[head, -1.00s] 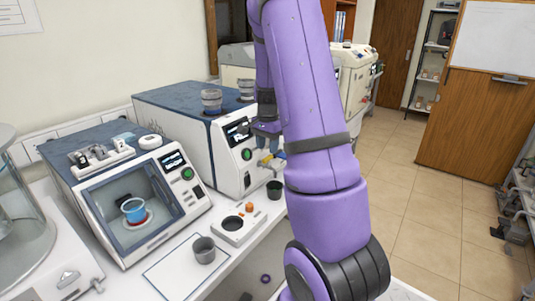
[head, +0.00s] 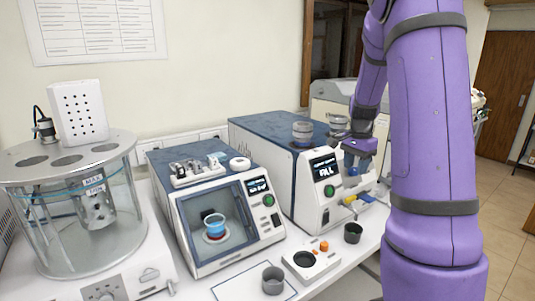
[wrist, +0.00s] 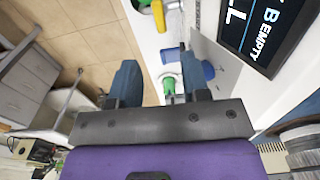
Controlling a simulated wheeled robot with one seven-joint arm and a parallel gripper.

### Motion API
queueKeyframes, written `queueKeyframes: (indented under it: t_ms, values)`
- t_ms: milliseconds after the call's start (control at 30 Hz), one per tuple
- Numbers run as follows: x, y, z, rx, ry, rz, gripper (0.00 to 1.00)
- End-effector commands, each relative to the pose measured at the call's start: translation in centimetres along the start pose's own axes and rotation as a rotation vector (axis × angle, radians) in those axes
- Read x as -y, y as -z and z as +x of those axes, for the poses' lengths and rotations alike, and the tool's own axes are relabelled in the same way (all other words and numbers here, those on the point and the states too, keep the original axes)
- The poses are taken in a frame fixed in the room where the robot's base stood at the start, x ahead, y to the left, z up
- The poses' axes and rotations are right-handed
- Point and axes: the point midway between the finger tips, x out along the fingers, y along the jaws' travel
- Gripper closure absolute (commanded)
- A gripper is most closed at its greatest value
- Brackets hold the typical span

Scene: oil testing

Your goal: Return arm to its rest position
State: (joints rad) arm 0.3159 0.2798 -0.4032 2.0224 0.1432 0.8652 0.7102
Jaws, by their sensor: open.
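My purple arm (head: 430,110) fills the right side of the head view. My gripper (head: 358,160) is in front of the right-hand blue-topped machine (head: 268,137), near its small screen. In the wrist view my gripper (wrist: 160,82) has its two dark fingers apart, with nothing between them. A screen reading "B EMPTY" (wrist: 268,28) is close by at the upper right of that view. I cannot tell whether the gripper touches the machine.
A windowed machine (head: 218,215) holds a blue cup (head: 213,224). A glass bath (head: 60,215) stands at the left. A grey cup (head: 273,280), a dark cup (head: 352,233) and a small white device (head: 312,260) are on the bench. Open floor (head: 515,215) lies at the right.

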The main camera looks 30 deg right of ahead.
Motion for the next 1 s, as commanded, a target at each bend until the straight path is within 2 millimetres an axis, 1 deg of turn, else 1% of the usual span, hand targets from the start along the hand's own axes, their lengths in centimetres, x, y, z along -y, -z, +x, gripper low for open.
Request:
queueKeyframes:
  t_ms: [133, 200, 267, 333, 367, 467, 600, 667, 800, 1000]
  values:
    - [0.0, 0.0, 0.0, 0.0, 0.0, -0.001, 0.57]
    - [0.0, -0.3, -0.3, 0.0, 0.005, -0.011, 0.57]
    - [0.1, -1.1, -0.8, 0.0, 0.015, -0.035, 0.57]
    - [0.1, -2.4, -1.9, 0.0, 0.035, -0.085, 0.57]
    - [0.1, -3.2, -2.4, -0.001, 0.044, -0.111, 0.57]
    - [-0.2, -6.2, -4.5, -0.005, 0.084, -0.223, 0.57]
    - [-1.1, -10.7, -7.4, -0.02, 0.138, -0.392, 0.57]
    - [-1.7, -12.5, -8.4, -0.029, 0.159, -0.466, 0.57]
    - [-3.5, -16.7, -10.7, -0.058, 0.206, -0.637, 0.57]
    - [-6.8, -22.1, -13.0, -0.117, 0.264, -0.882, 0.57]
